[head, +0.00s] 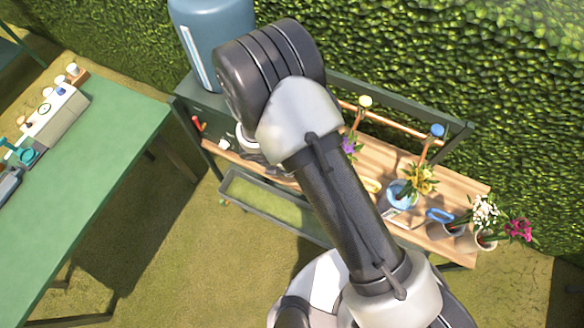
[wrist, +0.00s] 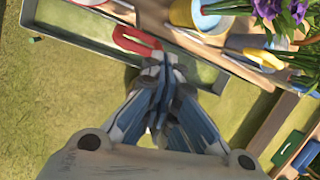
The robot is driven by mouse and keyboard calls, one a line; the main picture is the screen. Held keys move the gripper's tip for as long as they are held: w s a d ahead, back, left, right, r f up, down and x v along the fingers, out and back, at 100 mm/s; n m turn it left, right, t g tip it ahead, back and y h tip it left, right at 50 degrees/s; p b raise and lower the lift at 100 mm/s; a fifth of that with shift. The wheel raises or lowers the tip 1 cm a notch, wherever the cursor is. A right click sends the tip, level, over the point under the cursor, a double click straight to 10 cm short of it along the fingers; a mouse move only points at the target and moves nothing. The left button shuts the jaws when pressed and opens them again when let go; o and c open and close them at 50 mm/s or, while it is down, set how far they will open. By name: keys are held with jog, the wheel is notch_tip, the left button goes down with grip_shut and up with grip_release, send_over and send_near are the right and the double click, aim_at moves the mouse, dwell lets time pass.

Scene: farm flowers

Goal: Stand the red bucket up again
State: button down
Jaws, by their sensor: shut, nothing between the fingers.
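My gripper (wrist: 165,62) is shut and empty in the wrist view, over the front edge of the wooden potting bench.
A green table (head: 85,165) stands left. Grass between is clear.

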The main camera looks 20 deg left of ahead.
jog(key=s+f+n+t+b, duration=0.4)
jog(key=s+n+t+b, duration=0.2)
jog(key=s+n+b, duration=0.15)
jog(key=s+f+n+t+b, duration=0.4)
jog(key=s+n+t+b, duration=0.25)
jog(key=s+n, duration=0.2)
jog(key=w+d+f+y+b, duration=0.1)
jog(key=w, duration=1.2)
jog(key=shift+w+d, duration=0.2)
jog(key=shift+d, duration=0.1)
jog(key=w+r+g+p, duration=0.2)
jog(key=w+p, duration=0.4)
jog(key=w, duration=0.3)
jog(key=shift+w+d+r+g, duration=0.35)
jog(key=shift+d+r+g, duration=0.1)
jog(key=shift+g, duration=0.4)
jog(key=shift+s+p, duration=0.1)
jog(key=shift+p, duration=0.2)
